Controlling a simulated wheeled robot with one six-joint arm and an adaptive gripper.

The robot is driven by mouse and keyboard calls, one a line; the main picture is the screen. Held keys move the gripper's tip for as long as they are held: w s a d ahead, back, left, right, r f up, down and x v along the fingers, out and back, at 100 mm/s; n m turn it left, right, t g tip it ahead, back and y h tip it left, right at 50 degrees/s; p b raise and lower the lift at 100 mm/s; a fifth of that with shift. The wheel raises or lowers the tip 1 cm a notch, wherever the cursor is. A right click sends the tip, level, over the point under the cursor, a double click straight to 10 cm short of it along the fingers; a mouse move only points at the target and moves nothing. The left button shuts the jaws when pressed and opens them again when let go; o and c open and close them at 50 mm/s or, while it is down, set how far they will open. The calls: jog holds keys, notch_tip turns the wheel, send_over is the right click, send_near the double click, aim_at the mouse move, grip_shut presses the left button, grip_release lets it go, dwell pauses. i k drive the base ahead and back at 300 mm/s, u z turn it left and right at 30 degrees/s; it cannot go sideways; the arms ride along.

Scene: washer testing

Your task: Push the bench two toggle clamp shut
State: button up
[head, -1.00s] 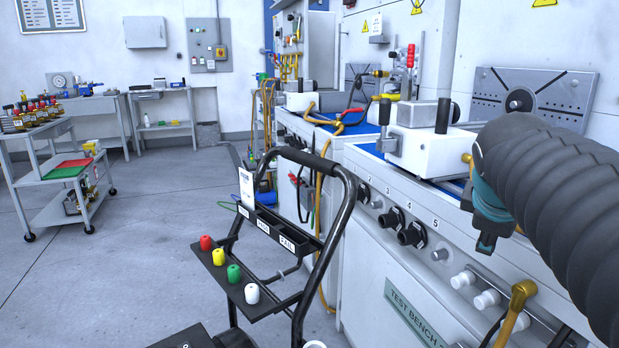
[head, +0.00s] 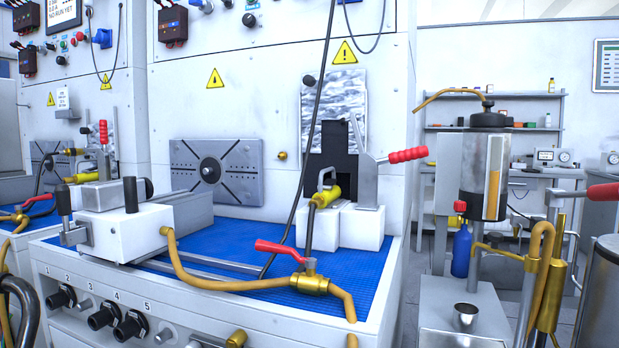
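A toggle clamp (head: 366,175) stands on white blocks at the right of the bench's blue mat. Its red grip (head: 408,155) points right and slightly up from its metal lever. A yellow fitting (head: 326,195) sits beside it, in front of a dark upright bracket (head: 333,150). Another toggle clamp with an upright red grip (head: 103,131) shows on the neighbouring bench at the left. No bench number is readable in the current view. My gripper is not in view.
A white fixture block (head: 125,232) stands at the bench's left. A red-handled valve (head: 310,283) and yellow hose cross the front of the blue mat (head: 365,268). A black cable hangs before the clamp. A stand with a cylinder (head: 483,175) is at the right.

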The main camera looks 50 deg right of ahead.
aim_at(419, 152)
jog(key=k, duration=0.5)
jog(key=z, duration=2.55)
jog(key=k, duration=0.15)
jog(key=z, duration=0.3)
jog(key=i, duration=0.35)
jog(key=u, duration=1)
